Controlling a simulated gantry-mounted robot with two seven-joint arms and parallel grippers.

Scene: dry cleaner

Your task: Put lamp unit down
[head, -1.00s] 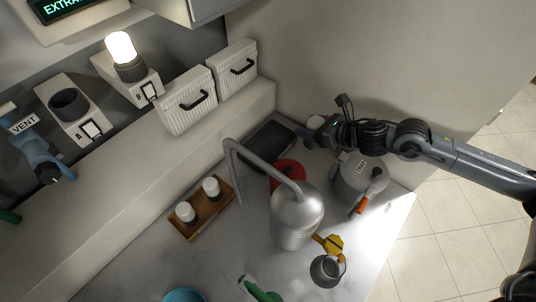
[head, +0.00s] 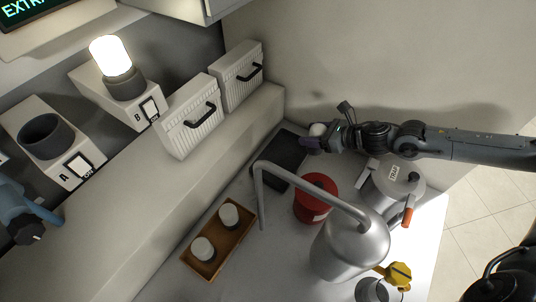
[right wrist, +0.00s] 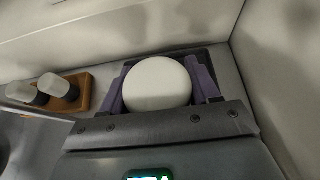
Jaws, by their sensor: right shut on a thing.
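My right gripper (head: 314,139) is shut on a lamp unit with a white rounded top (head: 318,129). It is at the back right of the bench, by the right end of a dark flat tray (head: 268,178). In the right wrist view the white top (right wrist: 157,84) sits between the purple fingers, with a dark surface behind it. The lower part of the unit is hidden, so I cannot tell whether it touches the tray. My left gripper is not in view.
A red container (head: 316,198), a grey pot (head: 390,190) and a metal vessel with a bent pipe (head: 350,245) stand close by. A wooden tray (head: 222,240) holds two white-topped units. Socket A (head: 45,135) is empty; socket B holds a lit lamp (head: 111,56).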

